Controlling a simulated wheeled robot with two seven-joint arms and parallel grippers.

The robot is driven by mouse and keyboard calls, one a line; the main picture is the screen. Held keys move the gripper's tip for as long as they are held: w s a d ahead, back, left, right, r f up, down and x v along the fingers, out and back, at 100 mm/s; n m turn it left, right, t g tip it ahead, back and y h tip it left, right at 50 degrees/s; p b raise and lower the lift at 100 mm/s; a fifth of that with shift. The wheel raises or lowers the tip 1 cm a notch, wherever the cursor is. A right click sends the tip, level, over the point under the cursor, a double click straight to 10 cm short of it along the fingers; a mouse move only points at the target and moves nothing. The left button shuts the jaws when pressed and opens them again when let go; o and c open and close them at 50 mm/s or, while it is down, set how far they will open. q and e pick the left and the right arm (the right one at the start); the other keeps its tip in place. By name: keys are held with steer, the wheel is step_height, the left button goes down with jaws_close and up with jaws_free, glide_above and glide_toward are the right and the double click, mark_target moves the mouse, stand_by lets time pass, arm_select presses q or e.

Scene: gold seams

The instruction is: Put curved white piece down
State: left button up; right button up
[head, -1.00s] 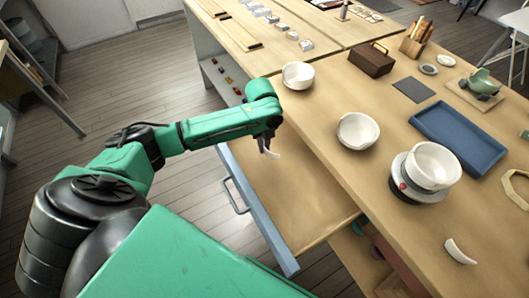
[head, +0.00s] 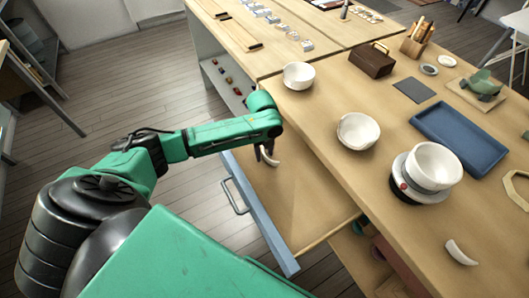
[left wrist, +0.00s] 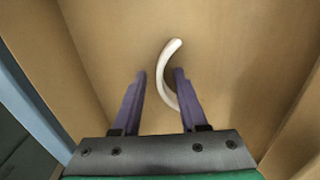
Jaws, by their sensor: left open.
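The curved white piece (left wrist: 164,78) is in the open drawer (head: 300,205), a thin arc lying between and just beyond my left fingertips in the left wrist view. It also shows small in the head view (head: 270,159), beside the fingers. My left gripper (left wrist: 160,76) is open around its near part, with a gap to the left finger; whether the right finger touches it I cannot tell. In the head view my left gripper (head: 266,158) points down into the drawer. Another curved white piece (head: 460,252) lies on the worktop at the lower right. My right gripper is not in view.
The drawer's blue front (head: 262,225) and the worktop's edge flank the left arm. White bowls (head: 358,130) stand on the worktop, one on a round stand (head: 417,191). A blue tray (head: 459,137) lies farther right. The drawer floor is otherwise clear.

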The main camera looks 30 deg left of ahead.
mark_target(264, 155)
arm_select(q)
step_height(264, 155, up, 12)
steer(key=shift+s+p, duration=0.15)
steer(key=shift+p, duration=0.25)
steer(key=shift+a, duration=0.1)
